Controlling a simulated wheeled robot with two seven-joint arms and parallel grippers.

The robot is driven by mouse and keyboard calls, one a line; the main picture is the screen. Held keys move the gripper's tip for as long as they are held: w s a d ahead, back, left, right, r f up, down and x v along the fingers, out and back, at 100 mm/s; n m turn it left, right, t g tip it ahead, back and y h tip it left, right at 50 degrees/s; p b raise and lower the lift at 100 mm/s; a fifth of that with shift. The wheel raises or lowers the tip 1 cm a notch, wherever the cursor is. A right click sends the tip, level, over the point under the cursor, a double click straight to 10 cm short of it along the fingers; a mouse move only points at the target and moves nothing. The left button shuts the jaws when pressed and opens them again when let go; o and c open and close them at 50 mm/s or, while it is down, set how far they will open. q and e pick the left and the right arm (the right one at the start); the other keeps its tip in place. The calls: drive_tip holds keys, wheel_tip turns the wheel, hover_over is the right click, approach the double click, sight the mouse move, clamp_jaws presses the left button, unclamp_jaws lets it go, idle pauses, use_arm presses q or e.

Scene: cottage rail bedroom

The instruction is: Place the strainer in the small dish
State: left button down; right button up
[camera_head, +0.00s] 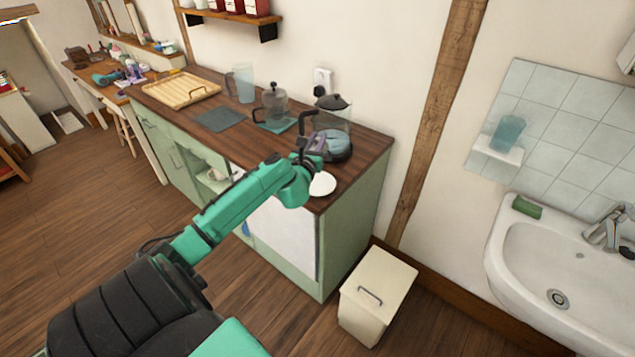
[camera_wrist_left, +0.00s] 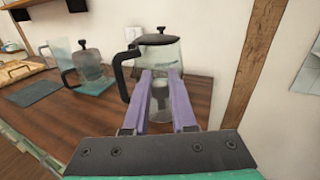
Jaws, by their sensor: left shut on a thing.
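My left gripper (camera_head: 316,146) is over the right end of the wooden counter, just in front of the glass kettle. In the left wrist view its two purple fingers (camera_wrist_left: 161,88) stand a little apart, shut on a small grey thing between their tips. This looks like the strainer, but its shape is mostly hidden and hard to tell from the kettle behind. The small dish (camera_head: 322,184), white and round, lies near the counter's front right corner, below and close to the gripper. It does not show in the left wrist view. My right gripper is not in view.
The glass kettle (camera_head: 334,115) with a dark lid stands right behind the gripper. A glass pot (camera_head: 274,104) on a teal mat, a pitcher (camera_head: 244,83) and a wooden tray (camera_head: 181,91) stand further left. A cream bin (camera_head: 375,294) is on the floor below.

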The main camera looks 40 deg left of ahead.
use_arm(q)
drive_tip(key=b, duration=0.2)
hover_over(317, 186)
wheel_tip(317, 186, down, 7)
wheel_tip(317, 186, down, 7)
drive_tip(key=b, duration=0.3)
drive_tip(key=shift+d+f, duration=0.1)
drive_tip(key=shift+f, duration=0.05)
drive_tip(key=c, duration=0.7)
unclamp_jaws()
